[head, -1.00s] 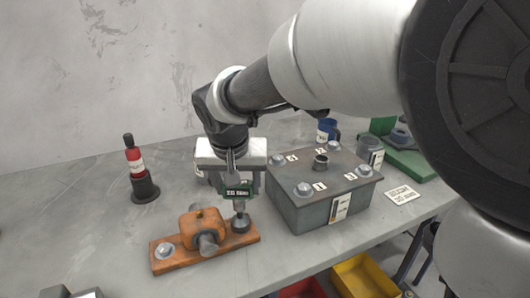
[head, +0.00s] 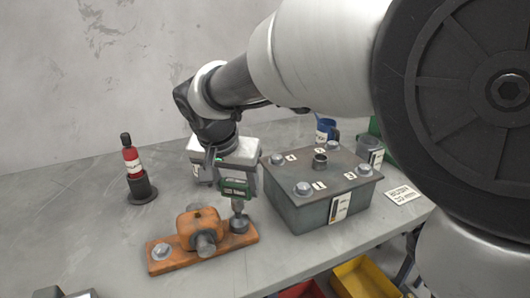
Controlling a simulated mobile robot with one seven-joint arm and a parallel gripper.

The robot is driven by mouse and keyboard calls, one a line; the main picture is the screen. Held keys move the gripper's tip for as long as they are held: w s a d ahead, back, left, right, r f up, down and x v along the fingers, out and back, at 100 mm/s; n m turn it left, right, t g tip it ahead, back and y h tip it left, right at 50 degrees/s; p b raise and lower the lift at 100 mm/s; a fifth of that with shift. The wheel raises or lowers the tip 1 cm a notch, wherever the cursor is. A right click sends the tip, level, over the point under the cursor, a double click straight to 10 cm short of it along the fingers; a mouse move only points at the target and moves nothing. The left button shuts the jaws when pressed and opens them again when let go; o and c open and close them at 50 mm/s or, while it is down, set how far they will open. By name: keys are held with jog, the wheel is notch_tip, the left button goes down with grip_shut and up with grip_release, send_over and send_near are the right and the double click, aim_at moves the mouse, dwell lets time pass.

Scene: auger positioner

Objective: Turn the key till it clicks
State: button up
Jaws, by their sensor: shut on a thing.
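My gripper (head: 238,176) points down above the right end of an orange bearing block (head: 200,232) and is shut on a green key (head: 234,190) with a pale label. The key's metal shank runs down to a dark round bolt head or socket (head: 239,224) on the right end of the block's base. The two appear to meet, but I cannot tell how they fit together. The fingers are partly hidden by the key. The left end of the base carries another bolt (head: 162,251).
A grey box (head: 325,192) with numbered bolts on its lid stands just right of my gripper. A red bottle (head: 133,165) in a dark stand is at the left. A blue mug (head: 326,130) is behind the box. Yellow (head: 366,278) and red bins lie below the table's front edge.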

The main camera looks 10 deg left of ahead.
dwell(0.4)
jog(key=shift+m+h, duration=0.3)
jog(key=shift+m, duration=0.9)
jog(key=shift+m+g+h, duration=0.3)
jog(key=shift+m+h, duration=0.3)
jog(key=shift+m, duration=0.6)
jog(key=shift+b, duration=0.4)
